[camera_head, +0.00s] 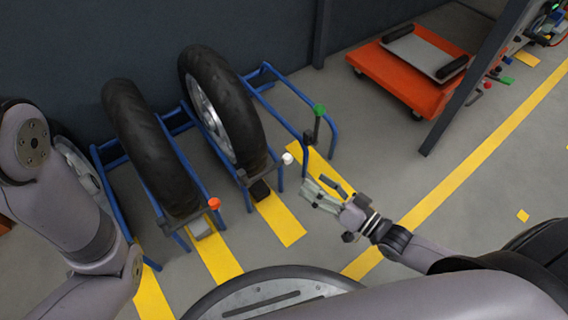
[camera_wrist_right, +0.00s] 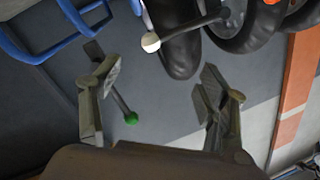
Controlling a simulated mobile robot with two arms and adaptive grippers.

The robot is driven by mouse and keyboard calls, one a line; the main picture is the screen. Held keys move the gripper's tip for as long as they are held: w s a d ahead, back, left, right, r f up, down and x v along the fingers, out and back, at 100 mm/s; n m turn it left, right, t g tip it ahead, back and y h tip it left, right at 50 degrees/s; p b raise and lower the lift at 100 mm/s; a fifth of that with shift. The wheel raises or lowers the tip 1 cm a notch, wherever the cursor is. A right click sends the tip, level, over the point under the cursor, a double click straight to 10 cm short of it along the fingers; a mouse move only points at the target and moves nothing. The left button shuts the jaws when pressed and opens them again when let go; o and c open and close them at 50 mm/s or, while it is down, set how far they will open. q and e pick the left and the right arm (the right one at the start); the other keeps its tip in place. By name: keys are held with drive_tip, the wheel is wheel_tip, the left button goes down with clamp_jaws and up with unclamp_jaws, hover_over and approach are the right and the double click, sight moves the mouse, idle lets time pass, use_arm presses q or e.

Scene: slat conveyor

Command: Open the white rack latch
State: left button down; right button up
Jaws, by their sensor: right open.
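The white knob of the rack latch (camera_head: 287,158) sits at the front of the blue rack, beside the tire in the middle of the head view. In the right wrist view the white knob (camera_wrist_right: 150,42) is on the end of a dark lever, beyond the fingertips. My right gripper (camera_head: 322,191) is open and empty, a little to the right of and nearer than the white knob, apart from it. It also shows in the right wrist view (camera_wrist_right: 155,85). My left arm comes in at the left, but its gripper is out of view.
A green knob (camera_head: 319,110) and an orange knob (camera_head: 214,203) top neighbouring latches. The blue rack (camera_head: 333,134) holds black tires (camera_head: 240,110). An orange cart (camera_head: 420,85) stands at the back right. The floor right of my gripper is clear.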

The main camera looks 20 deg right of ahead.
sight(287, 163)
drive_tip(key=b+x, duration=0.4)
drive_tip(key=x, duration=0.6)
drive_tip(key=shift+f+b, duration=0.15)
drive_tip(key=shift+b, duration=0.25)
drive_tip(key=shift+w+a, duration=0.45)
drive_tip(key=shift+w, duration=0.15)
drive_tip(key=shift+c, duration=0.3)
drive_tip(key=shift+s, duration=0.1)
clamp_jaws()
